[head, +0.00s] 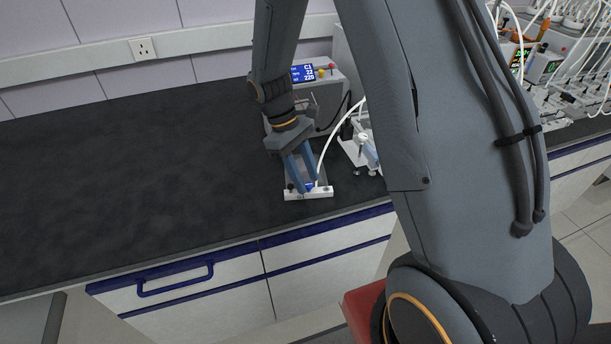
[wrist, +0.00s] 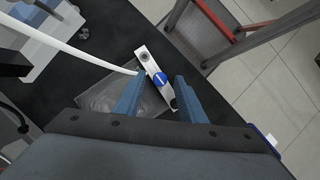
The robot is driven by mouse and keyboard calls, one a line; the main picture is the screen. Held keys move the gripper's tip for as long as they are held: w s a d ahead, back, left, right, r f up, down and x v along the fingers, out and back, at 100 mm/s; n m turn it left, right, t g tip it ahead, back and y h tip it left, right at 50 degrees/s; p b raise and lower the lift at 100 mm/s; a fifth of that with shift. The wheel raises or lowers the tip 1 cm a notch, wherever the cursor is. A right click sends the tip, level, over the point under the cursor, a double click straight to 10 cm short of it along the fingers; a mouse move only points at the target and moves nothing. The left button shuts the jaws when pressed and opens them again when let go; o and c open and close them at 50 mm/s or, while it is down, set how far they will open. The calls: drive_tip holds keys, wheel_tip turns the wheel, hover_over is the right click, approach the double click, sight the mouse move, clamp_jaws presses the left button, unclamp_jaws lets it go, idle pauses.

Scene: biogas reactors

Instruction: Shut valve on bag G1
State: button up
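Bag G1 (head: 291,179) lies flat on the black bench top near its front edge, with a white bar (head: 322,193) along its front end. In the wrist view the clear bag (wrist: 100,100) shows below left of the bar. A blue valve knob (wrist: 160,80) sits on the white bar (wrist: 145,55), and a white tube runs to the bar near it. My gripper (head: 309,187) points down over the bar. In the wrist view my gripper (wrist: 160,80) has its two blue fingers apart, one on each side of the knob. I cannot tell if they touch it.
A grey device with a lit display (head: 303,72) stands behind the bag. A clear-walled apparatus (head: 362,145) stands just right of it. The bench top (head: 130,160) on the left is bare. A red-edged step stool (wrist: 240,25) stands on the floor beyond the bench edge.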

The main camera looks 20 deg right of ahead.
drive_tip(key=b+v, duration=0.2)
drive_tip(key=v, duration=0.5)
drive_tip(key=shift+r, duration=0.35)
drive_tip(key=shift+w+a+b, duration=0.15)
drive_tip(key=shift+b, duration=0.15)
drive_tip(key=b, duration=0.4)
drive_tip(key=shift+w+f, duration=0.2)
drive_tip(key=shift+f, duration=0.1)
drive_tip(key=b, duration=0.4)
drive_tip(key=shift+s+r, duration=0.15)
drive_tip(key=p+x, duration=0.1)
drive_tip(key=x, duration=0.6)
drive_tip(key=shift+s+f, duration=0.25)
